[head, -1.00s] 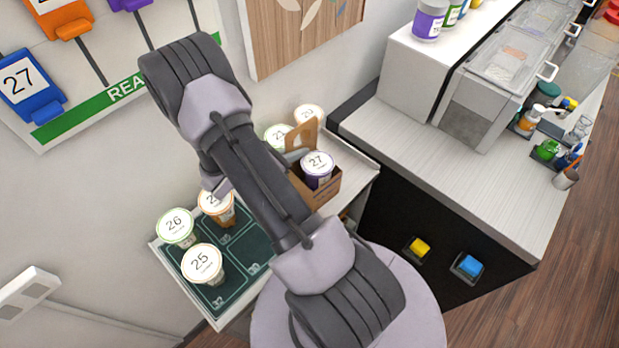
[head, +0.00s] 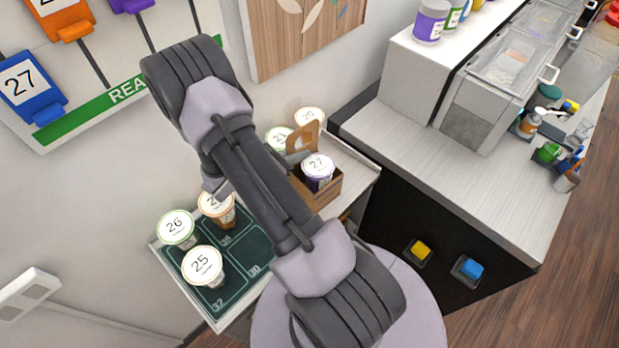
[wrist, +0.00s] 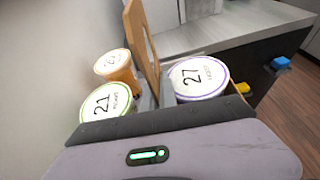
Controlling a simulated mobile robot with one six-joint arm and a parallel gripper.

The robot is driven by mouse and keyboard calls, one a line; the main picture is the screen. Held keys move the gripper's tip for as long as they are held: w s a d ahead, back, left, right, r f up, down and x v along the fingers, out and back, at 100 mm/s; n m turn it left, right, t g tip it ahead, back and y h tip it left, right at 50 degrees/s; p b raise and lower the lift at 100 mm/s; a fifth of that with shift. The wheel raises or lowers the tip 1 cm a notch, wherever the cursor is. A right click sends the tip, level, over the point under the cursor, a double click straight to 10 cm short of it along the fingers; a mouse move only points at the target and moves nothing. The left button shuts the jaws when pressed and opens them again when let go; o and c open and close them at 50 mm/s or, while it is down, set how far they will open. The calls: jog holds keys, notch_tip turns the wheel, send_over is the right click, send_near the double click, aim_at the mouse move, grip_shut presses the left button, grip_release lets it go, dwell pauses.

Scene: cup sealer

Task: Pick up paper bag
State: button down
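The paper bag is a brown cardboard carrier (head: 323,193) with an upright handle (head: 307,133). It stands on the tray shelf and holds a white-lidded cup marked 27 (head: 318,167). In the wrist view the handle (wrist: 137,40) rises just beyond my gripper (wrist: 152,98), with cup 27 (wrist: 201,78) to its right. Grey finger parts show low at the handle, between cup 27 and the cup marked 21 (wrist: 106,101). In the head view a grey finger tip (head: 299,157) shows beside the handle; my arm hides the rest. Whether the fingers press on the handle is unclear.
A green-matted tray (head: 252,262) holds cups 25 (head: 203,266), 26 (head: 177,228) and another partly hidden cup. Two cups stand behind the carrier, close to the wall. The counter (head: 430,150) is close on the right.

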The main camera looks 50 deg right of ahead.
jog(key=shift+s+f, duration=0.3)
jog(key=shift+f, duration=0.15)
notch_tip(320, 180, up, 28)
jog(key=p, duration=0.4)
jog(key=shift+w+d, duration=0.3)
jog(key=shift+w, duration=0.05)
